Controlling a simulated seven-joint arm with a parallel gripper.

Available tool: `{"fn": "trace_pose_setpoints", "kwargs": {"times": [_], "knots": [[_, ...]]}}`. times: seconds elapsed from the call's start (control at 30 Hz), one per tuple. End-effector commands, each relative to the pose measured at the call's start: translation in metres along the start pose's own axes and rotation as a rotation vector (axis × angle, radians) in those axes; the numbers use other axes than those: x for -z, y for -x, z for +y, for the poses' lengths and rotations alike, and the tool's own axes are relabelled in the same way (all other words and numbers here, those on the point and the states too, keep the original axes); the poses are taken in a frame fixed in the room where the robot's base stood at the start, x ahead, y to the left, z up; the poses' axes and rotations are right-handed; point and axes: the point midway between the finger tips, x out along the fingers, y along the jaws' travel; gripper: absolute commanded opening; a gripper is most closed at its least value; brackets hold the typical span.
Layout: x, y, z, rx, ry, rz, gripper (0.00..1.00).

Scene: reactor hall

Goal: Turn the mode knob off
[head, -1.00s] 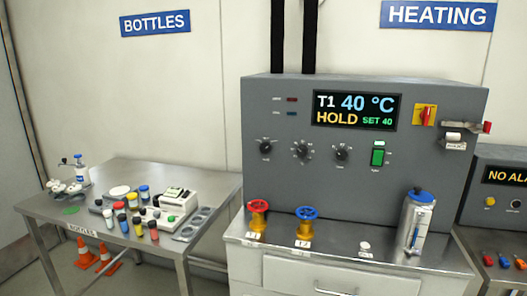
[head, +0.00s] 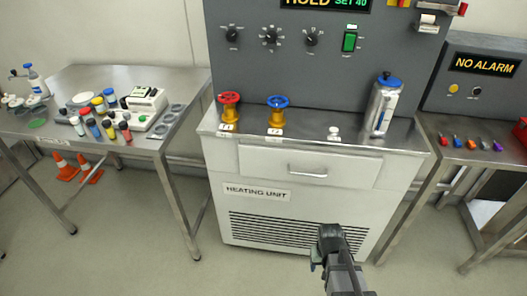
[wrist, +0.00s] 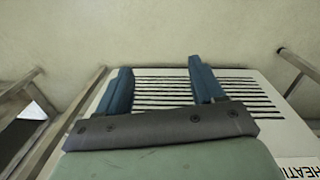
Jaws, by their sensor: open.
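Three black knobs sit in a row on the grey heating panel (head: 380,70): a left knob (head: 232,34), a middle knob (head: 270,35) with a ring of marks, and a right knob (head: 311,38). Their labels are too small to read, so I cannot tell which is the mode knob or where it points. My gripper (head: 326,246) is low in front of the heating unit's vent grille, well below the knobs. In the wrist view its two blue fingers (wrist: 163,84) are apart, with nothing between them.
Red (head: 229,106) and blue (head: 277,108) valve wheels, a small white knob (head: 333,132) and a metal flask (head: 382,103) stand on the ledge below the panel. A green switch (head: 349,41) is right of the knobs. The bottles table (head: 80,140) is left; floor between is clear.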

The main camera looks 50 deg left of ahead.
Motion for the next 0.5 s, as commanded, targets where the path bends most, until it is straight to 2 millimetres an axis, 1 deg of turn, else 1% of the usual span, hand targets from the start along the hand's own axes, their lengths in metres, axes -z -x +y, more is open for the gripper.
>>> {"fn": "trace_pose_setpoints", "kwargs": {"times": [0.03, 0.1, 0.17, 0.2, 0.27, 0.3, 0.37, 0.4, 0.47, 0.5], "knots": [[0.021, 0.015, -0.015, -0.012, 0.034, 0.034, 0.68], [0.044, 0.035, -0.033, -0.031, 0.075, 0.078, 0.68], [0.063, 0.054, -0.049, -0.047, 0.11, 0.117, 0.68], [0.075, 0.067, -0.06, -0.059, 0.134, 0.144, 0.68], [0.093, 0.087, -0.078, -0.075, 0.167, 0.186, 0.68], [0.105, 0.101, -0.089, -0.087, 0.189, 0.215, 0.68], [0.122, 0.123, -0.107, -0.104, 0.219, 0.261, 0.68], [0.133, 0.139, -0.119, -0.115, 0.237, 0.292, 0.68], [0.149, 0.162, -0.137, -0.132, 0.262, 0.341, 0.68], [0.159, 0.179, -0.149, -0.144, 0.278, 0.374, 0.68]]}}
